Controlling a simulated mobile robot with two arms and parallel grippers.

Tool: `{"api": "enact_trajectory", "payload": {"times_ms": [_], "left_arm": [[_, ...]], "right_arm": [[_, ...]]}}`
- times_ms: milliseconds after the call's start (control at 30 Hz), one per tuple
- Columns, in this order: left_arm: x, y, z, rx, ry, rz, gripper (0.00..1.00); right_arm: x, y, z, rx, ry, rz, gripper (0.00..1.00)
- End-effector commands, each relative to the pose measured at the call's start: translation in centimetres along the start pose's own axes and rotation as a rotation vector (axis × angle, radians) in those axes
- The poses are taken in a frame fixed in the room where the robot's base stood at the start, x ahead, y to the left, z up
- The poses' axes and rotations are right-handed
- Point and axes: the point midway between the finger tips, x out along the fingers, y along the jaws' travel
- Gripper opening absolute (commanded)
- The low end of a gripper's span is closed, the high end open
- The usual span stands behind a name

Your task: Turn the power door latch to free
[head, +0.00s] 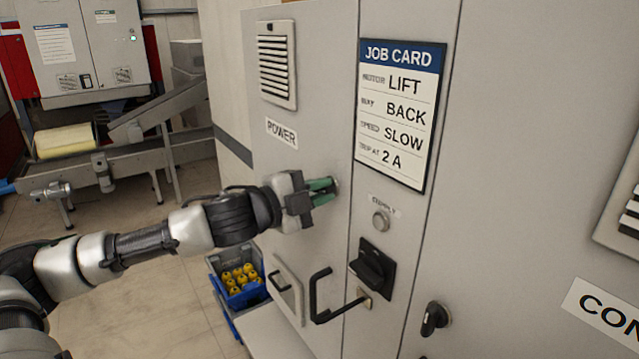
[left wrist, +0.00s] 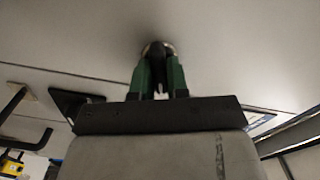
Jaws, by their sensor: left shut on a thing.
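The power door (head: 310,75) is a pale grey cabinet door with a POWER label (head: 281,134) and looks closed. My left gripper (head: 331,188) reaches it from the left, below and right of the label, its green fingers against the door. In the left wrist view the fingers (left wrist: 158,72) are shut on the power door latch (left wrist: 157,49), a dark knob on a round base. In the head view the gripper hides most of the latch, so I cannot tell how it is turned. My right gripper is not in view.
A black handle (head: 318,297) sticks out below my gripper. A blue crate (head: 238,299) with yellow items stands lower left.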

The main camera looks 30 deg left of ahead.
Motion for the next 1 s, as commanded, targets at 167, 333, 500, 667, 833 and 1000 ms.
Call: {"api": "enact_trajectory", "payload": {"times_ms": [167,333,500,667,833,1000], "left_arm": [[0.0,0.0,-0.1,0.141,0.001,0.001,0.00],[0.0,0.1,0.0,0.246,0.001,0.001,0.00],[0.0,0.2,0.0,0.315,0.000,0.001,0.00],[0.0,0.2,0.0,0.350,0.000,0.001,0.00],[0.0,0.2,0.1,0.363,0.000,0.001,0.00],[0.0,0.3,0.1,0.363,0.000,0.001,0.00]], "right_arm": [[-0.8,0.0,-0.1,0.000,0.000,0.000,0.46],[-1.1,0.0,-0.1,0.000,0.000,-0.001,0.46],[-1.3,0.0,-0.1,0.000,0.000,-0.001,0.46],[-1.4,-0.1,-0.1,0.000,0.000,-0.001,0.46],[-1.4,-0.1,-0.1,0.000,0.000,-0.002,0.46],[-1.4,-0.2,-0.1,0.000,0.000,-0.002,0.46]]}}
